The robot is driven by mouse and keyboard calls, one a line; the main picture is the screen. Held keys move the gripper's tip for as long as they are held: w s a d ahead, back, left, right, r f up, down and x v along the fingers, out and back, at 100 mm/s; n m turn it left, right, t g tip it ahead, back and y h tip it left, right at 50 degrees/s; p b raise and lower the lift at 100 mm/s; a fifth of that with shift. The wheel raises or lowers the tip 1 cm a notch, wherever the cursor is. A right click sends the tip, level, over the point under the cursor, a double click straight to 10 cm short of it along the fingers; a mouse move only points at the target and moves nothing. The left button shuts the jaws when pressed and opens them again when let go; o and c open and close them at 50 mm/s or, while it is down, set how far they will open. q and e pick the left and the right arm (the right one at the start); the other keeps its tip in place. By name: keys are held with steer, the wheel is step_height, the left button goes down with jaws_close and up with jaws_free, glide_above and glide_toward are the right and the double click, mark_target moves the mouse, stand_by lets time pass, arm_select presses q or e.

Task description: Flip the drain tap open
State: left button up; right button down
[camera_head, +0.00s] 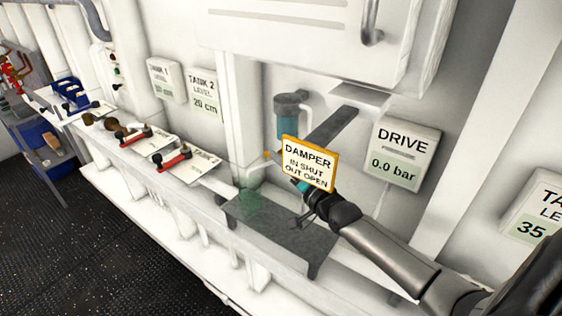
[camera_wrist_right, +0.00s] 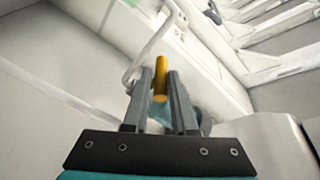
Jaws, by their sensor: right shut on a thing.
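My right gripper (camera_head: 297,185) reaches up from the lower right, partly hidden by the sign. In the right wrist view, my right gripper (camera_wrist_right: 160,82) is shut on a short yellow-orange handle (camera_wrist_right: 160,78), which appears to be the tap's handle. My left gripper is not in view.
The orange-edged damper sign (camera_head: 309,164) stands close before the gripper. A faint green translucent vessel (camera_head: 250,197) is by the low grey table (camera_head: 285,235). A drive gauge (camera_head: 402,153) is on the right wall.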

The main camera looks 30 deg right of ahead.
steer(key=g, duration=0.1)
steer(key=r+n+g, duration=0.1)
steer(key=g, duration=0.1)
steer(key=shift+r, duration=0.1)
steer(key=g, duration=0.1)
steer(key=g+h, duration=0.1)
steer(key=g, duration=0.1)
steer(key=r+n+g, duration=0.1)
steer(key=shift+w, duration=0.25)
steer(key=g, duration=0.1)
steer(key=g+h, duration=0.1)
steer(key=g, duration=0.1)
steer(key=shift+w+a+r+n+g, duration=0.15)
steer(key=shift+w+n+g, duration=0.1)
steer(key=shift+n+g, duration=0.15)
steer(key=shift+w+a+n+g+h, duration=0.15)
steer(key=shift+g+h, duration=0.3)
steer(key=shift+g, duration=0.5)
steer(key=shift+w+n+g+h, duration=0.15)
steer(key=shift+g+h, duration=0.3)
steer(key=shift+g, duration=0.5)
steer(key=shift+s, duration=0.1)
steer(key=c, duration=1)
jaws_free()
